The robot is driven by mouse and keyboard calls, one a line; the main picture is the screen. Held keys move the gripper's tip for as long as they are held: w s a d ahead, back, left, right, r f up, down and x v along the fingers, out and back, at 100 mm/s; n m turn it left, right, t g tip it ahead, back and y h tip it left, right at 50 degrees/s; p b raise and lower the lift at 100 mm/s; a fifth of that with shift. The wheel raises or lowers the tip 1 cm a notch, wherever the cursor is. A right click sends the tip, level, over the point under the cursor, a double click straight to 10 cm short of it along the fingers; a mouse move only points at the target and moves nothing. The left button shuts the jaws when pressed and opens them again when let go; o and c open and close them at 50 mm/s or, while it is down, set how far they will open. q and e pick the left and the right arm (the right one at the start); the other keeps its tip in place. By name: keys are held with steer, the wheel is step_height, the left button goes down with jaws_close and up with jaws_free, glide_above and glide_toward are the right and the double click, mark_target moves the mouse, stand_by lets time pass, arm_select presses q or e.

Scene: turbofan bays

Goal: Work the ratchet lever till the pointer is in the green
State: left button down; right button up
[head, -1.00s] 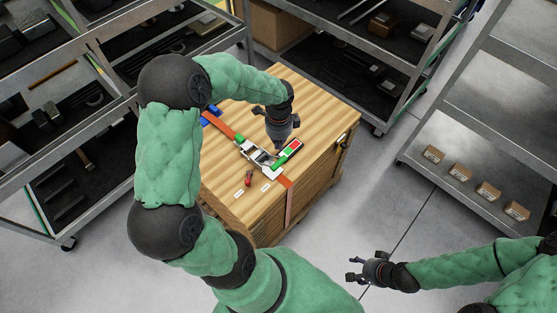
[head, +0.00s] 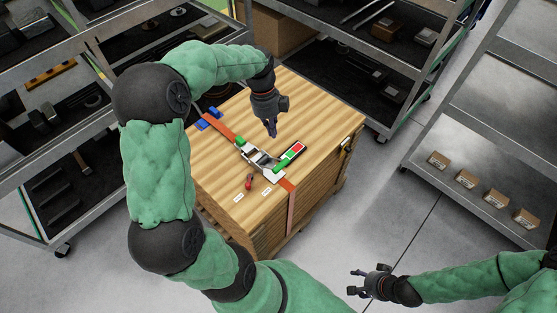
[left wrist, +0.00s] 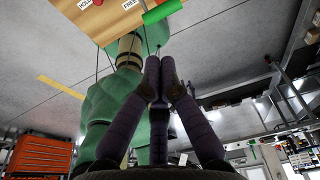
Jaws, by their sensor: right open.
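A metal ratchet (head: 257,157) sits on an orange strap (head: 222,128) across the wooden crate top. A green bar (head: 279,164), apparently the lever grip, lies beside the dark-framed gauge (head: 301,146) with its red and green fields. The pointer is too small to make out. A green cylinder (left wrist: 162,11) shows beyond my fingertips in the left wrist view. My left gripper (head: 271,132) is above the crate, behind the ratchet, fingers together and empty; it also shows in the left wrist view (left wrist: 159,66). My right gripper (head: 354,282) is open and empty, off the crate.
A red knob (head: 249,181) stands near two white labels, reading HOLD and FREE, on the crate top (head: 325,120). Shelves (head: 400,60) stand behind and on both sides. Small boxes (head: 467,179) sit on the right shelf. Floor is clear right of the crate.

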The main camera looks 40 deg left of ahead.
mark_target(280, 165)
arm_select(q)
steer(key=shift+f, duration=0.1)
steer(key=d+f+b, duration=0.1)
steer(key=f, duration=0.3)
steer(key=f+b, duration=0.2)
steer(key=f, duration=0.3)
steer(key=d+f+b, duration=0.1)
steer(key=f, duration=0.3)
steer(key=shift+s+d+f+b, duration=0.15)
steer(key=shift+d+f+b, duration=0.15)
steer(key=shift+d, duration=0.05)
